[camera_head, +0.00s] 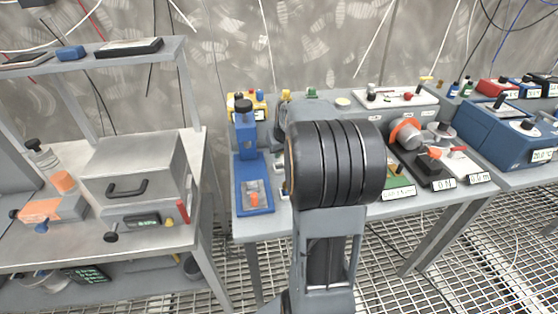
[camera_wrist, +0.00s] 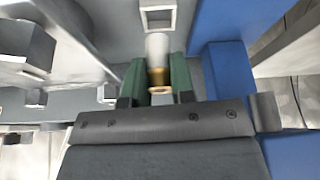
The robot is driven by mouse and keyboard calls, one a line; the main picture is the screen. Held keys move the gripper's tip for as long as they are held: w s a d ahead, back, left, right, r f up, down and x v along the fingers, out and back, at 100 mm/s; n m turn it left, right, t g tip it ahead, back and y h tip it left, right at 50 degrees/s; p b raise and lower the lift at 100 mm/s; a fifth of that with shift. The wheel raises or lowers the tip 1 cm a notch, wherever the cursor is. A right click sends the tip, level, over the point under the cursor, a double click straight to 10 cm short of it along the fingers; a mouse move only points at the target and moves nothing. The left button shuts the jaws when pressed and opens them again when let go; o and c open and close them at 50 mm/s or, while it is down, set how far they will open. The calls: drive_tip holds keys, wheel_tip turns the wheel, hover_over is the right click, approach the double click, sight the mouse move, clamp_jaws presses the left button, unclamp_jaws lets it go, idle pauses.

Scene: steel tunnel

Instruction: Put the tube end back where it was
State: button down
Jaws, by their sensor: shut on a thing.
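In the wrist view my gripper (camera_wrist: 158,80) has two green fingers, shut on the tube end (camera_wrist: 158,48) from both sides. The tube end is a short whitish cylinder with a brass-coloured ring at its near end. Its far end points at a pale square-edged piece with an opening (camera_wrist: 158,14). I cannot tell whether the two touch. In the head view my black ribbed arm hides my gripper and the tube end.
A blue stand (camera_head: 252,180) is on the table left of my arm; a blue block (camera_wrist: 228,75) is close on the right in the wrist view. A grey box (camera_head: 130,165) sits on the left bench. Instruments (camera_head: 430,165) crowd the table right of my arm.

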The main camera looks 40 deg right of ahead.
sight(280, 161)
drive_tip(key=shift+w+d+f, duration=0.2)
drive_tip(key=shift+w+f, duration=0.65)
drive_tip(key=shift+f, duration=0.25)
drive_tip(key=shift+s+a+f+b, duration=0.1)
drive_tip(key=shift+f+b, duration=0.05)
drive_tip(key=shift+f, duration=0.7)
drive_tip(key=shift+s+f+b, duration=0.1)
drive_tip(key=shift+f+b, duration=0.05)
drive_tip(key=shift+f, duration=0.65)
drive_tip(key=c, duration=1)
unclamp_jaws()
drive_tip(key=shift+w, duration=0.1)
drive_tip(key=shift+o, duration=0.2)
drive_tip(key=shift+r, duration=0.1)
drive_tip(key=shift+w, duration=0.1)
drive_tip(key=shift+r, duration=0.55)
drive_tip(key=p+v, duration=0.1)
drive_tip(key=v, duration=1)
drive_tip(key=shift+s, duration=0.25)
